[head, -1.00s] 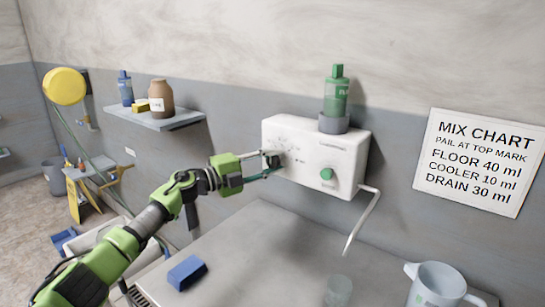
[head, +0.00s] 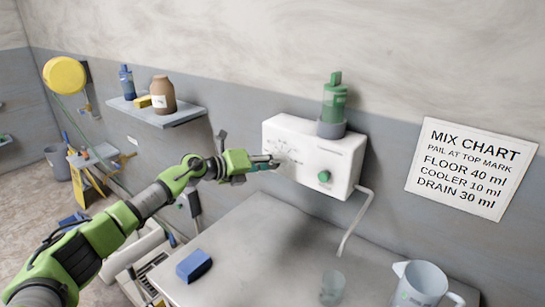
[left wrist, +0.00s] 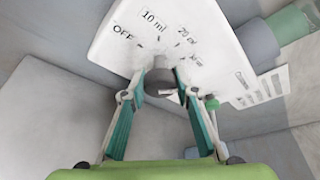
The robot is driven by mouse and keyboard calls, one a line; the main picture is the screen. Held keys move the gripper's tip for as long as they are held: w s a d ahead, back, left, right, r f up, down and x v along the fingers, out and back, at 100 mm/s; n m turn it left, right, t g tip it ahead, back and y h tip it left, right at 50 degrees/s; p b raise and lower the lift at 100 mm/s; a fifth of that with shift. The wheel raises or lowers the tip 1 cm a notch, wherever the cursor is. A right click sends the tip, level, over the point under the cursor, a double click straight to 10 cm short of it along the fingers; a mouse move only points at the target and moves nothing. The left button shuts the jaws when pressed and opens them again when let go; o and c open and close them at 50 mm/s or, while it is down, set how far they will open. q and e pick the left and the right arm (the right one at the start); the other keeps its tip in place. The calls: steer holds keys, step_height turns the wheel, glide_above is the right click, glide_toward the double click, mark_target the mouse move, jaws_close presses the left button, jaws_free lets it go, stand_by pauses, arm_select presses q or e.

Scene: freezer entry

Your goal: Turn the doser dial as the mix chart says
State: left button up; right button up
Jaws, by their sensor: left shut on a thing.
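The white doser (head: 308,140) is on the wall above the counter, with a green bottle (head: 335,100) upright in its grey holder and a green knob (head: 324,177) on its front. My left gripper (head: 272,163) reaches its left side. In the left wrist view, the fingers are shut on the dark round dial (left wrist: 159,82). Labels OFF, 10 ml and 20 ml show around it; a further label is blurred. I cannot tell which mark the dial points to. The mix chart (head: 472,167) reads floor 40 ml, cooler 10 ml, drain 30 ml. My right gripper is not in view.
A bent spout tube (head: 357,222) hangs from the doser over the grey counter (head: 260,260). A clear cup (head: 333,288), a jug (head: 422,283) and a blue sponge (head: 194,265) stand on the counter. A shelf (head: 170,118) with bottles is at the left.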

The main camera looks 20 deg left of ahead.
arm_select(q)
steer(key=shift+m, duration=0.3)
stand_by(0.4)
steer(key=o, duration=1.1)
steer(key=v, duration=1.2)
